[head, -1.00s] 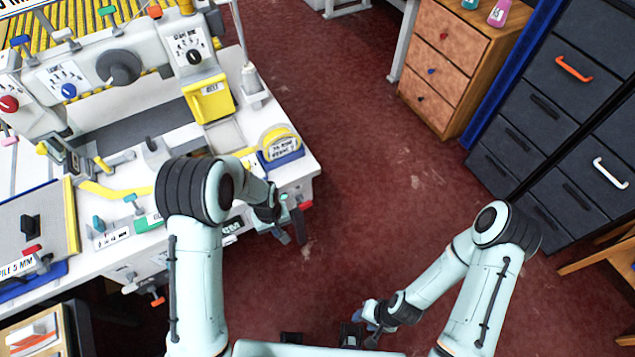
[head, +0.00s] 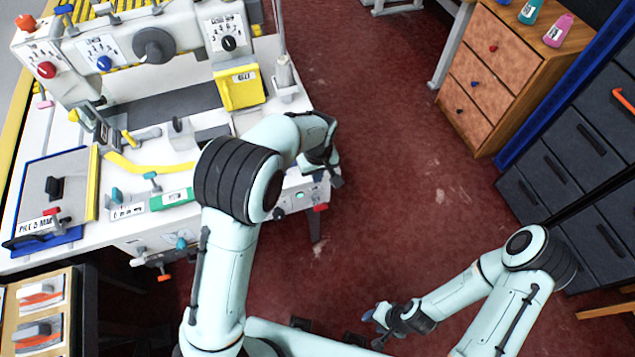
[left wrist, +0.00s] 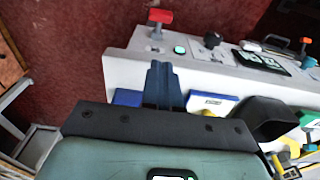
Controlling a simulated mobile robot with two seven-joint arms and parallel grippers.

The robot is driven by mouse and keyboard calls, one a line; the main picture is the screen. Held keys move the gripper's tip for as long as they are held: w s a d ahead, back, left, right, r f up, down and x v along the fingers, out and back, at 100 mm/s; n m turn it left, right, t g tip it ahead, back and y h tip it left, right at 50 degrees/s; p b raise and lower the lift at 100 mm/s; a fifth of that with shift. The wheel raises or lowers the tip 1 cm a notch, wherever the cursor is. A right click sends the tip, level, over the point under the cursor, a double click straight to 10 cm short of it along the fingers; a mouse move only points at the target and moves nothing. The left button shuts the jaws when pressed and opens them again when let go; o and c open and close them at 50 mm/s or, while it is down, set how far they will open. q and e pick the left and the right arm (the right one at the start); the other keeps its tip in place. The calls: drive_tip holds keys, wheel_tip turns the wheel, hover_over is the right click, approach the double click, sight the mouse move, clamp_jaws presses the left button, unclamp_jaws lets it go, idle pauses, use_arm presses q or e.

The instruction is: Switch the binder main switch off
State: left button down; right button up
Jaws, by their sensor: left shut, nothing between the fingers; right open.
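The binder (head: 150,45) stands on a white table at the left of the head view. A red-handled switch (head: 320,207) sits at the right end of the table's front panel; it also shows in the left wrist view (left wrist: 160,17), standing out from the panel beside a lit green lamp (left wrist: 180,49). I cannot read a label on it. My left gripper (head: 336,181) is shut and empty, close to the table's right front corner. In the left wrist view its blue fingers (left wrist: 160,82) point toward the switch, apparently short of it. My right gripper (head: 374,326) is open, low over the floor.
A dark knob (left wrist: 212,40) and a dark display (left wrist: 263,61) lie along the same panel. A wooden drawer unit (head: 510,75) and dark cabinets (head: 565,165) stand at the right. The red floor between is clear.

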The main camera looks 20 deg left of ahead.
use_arm(q)
hover_over(318, 204)
drive_tip(key=w+a, duration=0.1)
wheel_tip(318, 204, down, 9)
drive_tip(key=shift+s+d+f, duration=0.2)
drive_tip(key=shift+s+f, duration=0.05)
drive_tip(key=shift+f, duration=0.25)
drive_tip(key=shift+s+d+f, duration=0.2)
drive_tip(key=shift+s+f, duration=0.05)
drive_tip(key=shift+f, duration=0.3)
drive_tip(key=shift+s+d+f, duration=0.2)
drive_tip(key=shift+s+f, duration=0.05)
drive_tip(key=shift+f, duration=0.25)
use_arm(e)
drive_tip(key=shift+f, duration=0.1)
drive_tip(key=shift+s, duration=0.1)
